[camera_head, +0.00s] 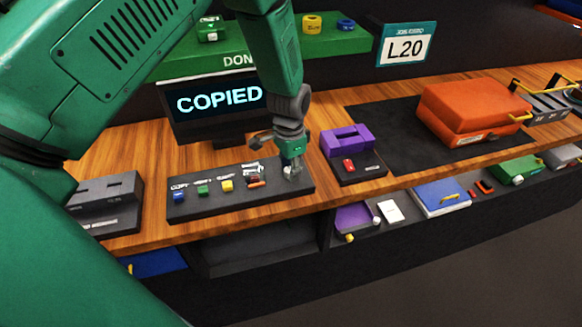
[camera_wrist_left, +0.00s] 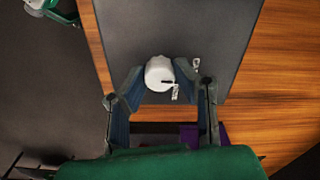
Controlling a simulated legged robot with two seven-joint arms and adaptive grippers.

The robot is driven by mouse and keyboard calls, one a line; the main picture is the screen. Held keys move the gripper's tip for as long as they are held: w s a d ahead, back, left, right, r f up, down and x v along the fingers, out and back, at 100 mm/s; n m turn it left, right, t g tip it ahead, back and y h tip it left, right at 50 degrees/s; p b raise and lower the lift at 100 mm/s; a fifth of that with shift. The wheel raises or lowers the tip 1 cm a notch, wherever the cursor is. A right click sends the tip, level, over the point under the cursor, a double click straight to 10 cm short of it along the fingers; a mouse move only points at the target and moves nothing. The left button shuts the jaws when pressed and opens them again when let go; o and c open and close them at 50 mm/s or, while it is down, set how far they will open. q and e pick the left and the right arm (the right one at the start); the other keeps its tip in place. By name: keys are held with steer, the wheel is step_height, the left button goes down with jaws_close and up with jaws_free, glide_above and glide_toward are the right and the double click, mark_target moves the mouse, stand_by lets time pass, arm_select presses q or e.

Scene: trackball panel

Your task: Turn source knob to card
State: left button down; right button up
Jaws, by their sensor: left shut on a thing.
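The dark control panel (camera_head: 228,207) lies on the wooden counter with a row of blue, green, yellow and red-orange controls. The white source knob (camera_wrist_left: 158,74) sits between my left fingers in the left wrist view, with a small dark pointer mark and a white label beside it. My left gripper (camera_wrist_left: 160,92) is shut on this knob. In the head view my left gripper (camera_head: 292,166) points down at the panel's right end and largely hides the knob. The label text is too small to read. My right gripper does not show.
A screen (camera_head: 215,103) behind the panel reads "COPIED". A purple block (camera_head: 346,140) on a dark base stands right of the panel, and an orange case (camera_head: 470,112) lies farther right. A grey slotted box (camera_head: 105,192) stands at the left. A shelf below holds several items.

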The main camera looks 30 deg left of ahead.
mark_target(289, 169)
arm_select(q)
steer(key=shift+w+r+n, duration=0.1)
steer(key=shift+n, duration=0.3)
steer(key=c, duration=1.3)
jaws_free()
step_height(289, 169, up, 12)
steer(key=shift+a, duration=0.1)
